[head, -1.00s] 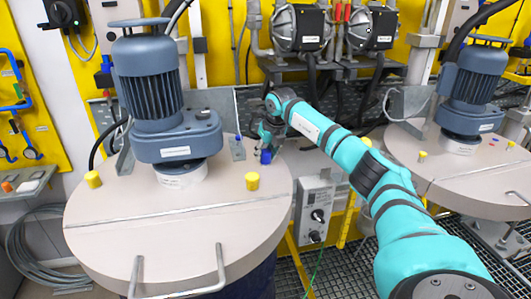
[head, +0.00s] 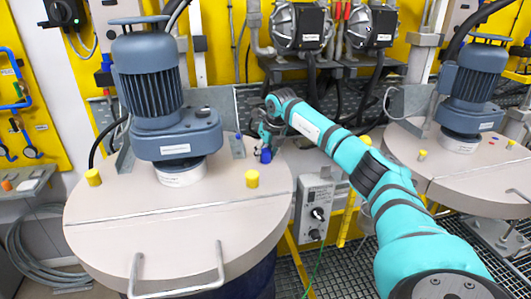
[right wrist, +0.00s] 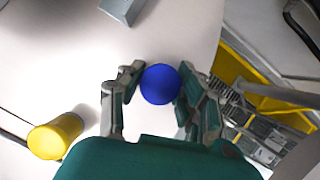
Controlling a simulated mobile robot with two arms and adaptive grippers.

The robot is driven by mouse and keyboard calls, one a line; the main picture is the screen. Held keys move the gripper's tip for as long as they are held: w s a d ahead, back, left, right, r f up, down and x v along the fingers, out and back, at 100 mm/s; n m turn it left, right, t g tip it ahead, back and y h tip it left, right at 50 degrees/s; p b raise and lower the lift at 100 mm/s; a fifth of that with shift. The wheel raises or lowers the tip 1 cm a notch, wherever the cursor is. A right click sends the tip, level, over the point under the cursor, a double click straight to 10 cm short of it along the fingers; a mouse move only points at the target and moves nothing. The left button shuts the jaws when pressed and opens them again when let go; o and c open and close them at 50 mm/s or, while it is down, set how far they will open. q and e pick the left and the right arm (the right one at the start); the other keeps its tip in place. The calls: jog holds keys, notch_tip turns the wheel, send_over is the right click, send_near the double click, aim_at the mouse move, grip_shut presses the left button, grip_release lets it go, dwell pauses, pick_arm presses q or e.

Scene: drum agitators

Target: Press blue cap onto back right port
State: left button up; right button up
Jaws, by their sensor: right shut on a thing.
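The blue cap (head: 265,156) is at the back right of the near drum lid (head: 225,215). My right gripper (head: 266,146) reaches in from the right and is shut on the cap from above. In the right wrist view the round top of the blue cap (right wrist: 160,84) sits between the two fingers of my right gripper (right wrist: 158,86). The back right port is hidden under the cap, and I cannot tell whether the cap is fully seated. My left gripper is not in view.
Yellow caps stand on the lid at front right (head: 252,180) and at left (head: 93,178). The grey agitator motor (head: 150,80) stands left of my gripper. A grey control box (head: 314,208) is beside the drum. A second drum lid (head: 410,150) is at right.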

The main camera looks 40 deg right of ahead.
jog(key=shift+s+a+f, duration=0.1)
jog(key=shift+s+f, duration=0.05)
jog(key=shift+f, duration=0.3)
jog(key=o, duration=1.1)
jog(key=shift+r, duration=0.1)
jog(key=shift+o, duration=0.3)
jog(key=shift+r, duration=0.15)
notch_tip(320, 180, up, 4)
jog(key=p, duration=0.3)
jog(key=shift+p, duration=0.3)
